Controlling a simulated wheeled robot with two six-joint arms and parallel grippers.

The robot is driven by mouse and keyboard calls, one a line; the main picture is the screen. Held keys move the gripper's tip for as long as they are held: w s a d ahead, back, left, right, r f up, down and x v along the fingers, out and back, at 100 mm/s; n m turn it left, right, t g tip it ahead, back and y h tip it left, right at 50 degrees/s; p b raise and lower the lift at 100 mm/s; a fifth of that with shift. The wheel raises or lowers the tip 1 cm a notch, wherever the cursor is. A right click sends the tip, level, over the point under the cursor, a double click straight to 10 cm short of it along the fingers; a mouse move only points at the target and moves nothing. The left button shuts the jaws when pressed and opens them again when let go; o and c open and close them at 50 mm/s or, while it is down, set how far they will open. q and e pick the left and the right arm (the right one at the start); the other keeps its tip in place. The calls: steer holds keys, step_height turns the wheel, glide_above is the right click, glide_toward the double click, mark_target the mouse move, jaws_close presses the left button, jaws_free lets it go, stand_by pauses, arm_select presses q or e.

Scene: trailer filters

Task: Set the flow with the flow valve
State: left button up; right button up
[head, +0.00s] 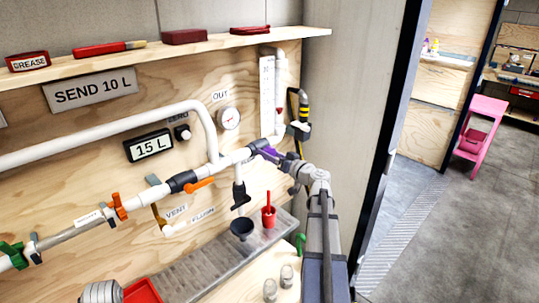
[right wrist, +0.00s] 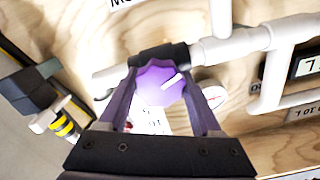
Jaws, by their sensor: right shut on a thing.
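The flow valve's purple knob (head: 268,153) sits on the white pipe, right of the dark coupling. In the right wrist view the knob (right wrist: 160,82) is faceted with a white mark, in front of a black valve body (right wrist: 158,54). My right gripper (head: 272,155) is shut on the knob, with a finger on each side in the right wrist view (right wrist: 161,98). A display (head: 150,146) seems to read 15 L; a decimal point is hard to make out. A sign (head: 92,89) says SEND 10 L. My left gripper does not show.
A round gauge (head: 228,118) is above the pipe. Orange handles (head: 118,207), a green handle (head: 13,256) and a black funnel (head: 242,228) lie left and below. The wall's edge is close right of my arm.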

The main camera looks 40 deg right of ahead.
steer(key=shift+m, duration=0.3)
stand_by(0.4)
steer(key=o, duration=1.4)
steer(key=shift+s+d, duration=0.15)
steer(key=shift+s, duration=1.8)
steer(key=shift+s+d, duration=0.15)
steer(key=shift+s, duration=1.8)
